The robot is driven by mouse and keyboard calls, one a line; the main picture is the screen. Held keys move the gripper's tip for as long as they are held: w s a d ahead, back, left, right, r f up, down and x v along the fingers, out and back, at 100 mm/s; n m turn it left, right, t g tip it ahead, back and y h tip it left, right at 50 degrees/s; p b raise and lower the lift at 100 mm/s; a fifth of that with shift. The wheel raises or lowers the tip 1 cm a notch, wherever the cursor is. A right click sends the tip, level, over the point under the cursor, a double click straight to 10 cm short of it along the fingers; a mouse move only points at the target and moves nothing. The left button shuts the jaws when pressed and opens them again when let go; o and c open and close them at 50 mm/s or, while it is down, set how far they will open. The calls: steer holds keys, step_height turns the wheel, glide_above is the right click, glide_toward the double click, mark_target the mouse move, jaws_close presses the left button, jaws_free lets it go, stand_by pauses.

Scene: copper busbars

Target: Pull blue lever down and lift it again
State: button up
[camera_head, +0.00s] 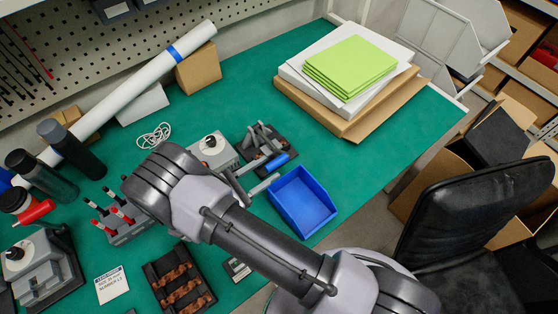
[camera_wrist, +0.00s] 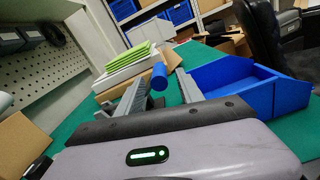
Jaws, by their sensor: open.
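The blue lever (camera_head: 276,162) is a cylindrical grip on a dark press-like fixture (camera_head: 258,138) behind my gripper in the head view. In the wrist view the blue lever (camera_wrist: 159,76) appears beyond and between my two grey fingers. My gripper (camera_head: 250,180) is open, with its fingers apart and nothing held. It also shows in the wrist view (camera_wrist: 163,84). The fingertips are close to the lever, but I cannot tell whether they touch it. My arm hides part of the bench below the fixture.
A blue bin (camera_head: 303,203) stands right of my gripper. A grey device with a black knob (camera_head: 212,150) is left of the fixture. A rack of red-tipped tools (camera_head: 122,222) and a tray of copper parts (camera_head: 180,285) lie left. Green sheets (camera_head: 350,67) top the back stack.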

mark_target(284, 160)
steer(key=x, duration=0.5)
steer(key=shift+w+d+b, duration=0.15)
steer(key=shift+b, duration=0.2)
steer(key=c, duration=0.9)
jaws_close()
steer(key=shift+d+f, duration=0.1)
steer(key=shift+f, duration=0.05)
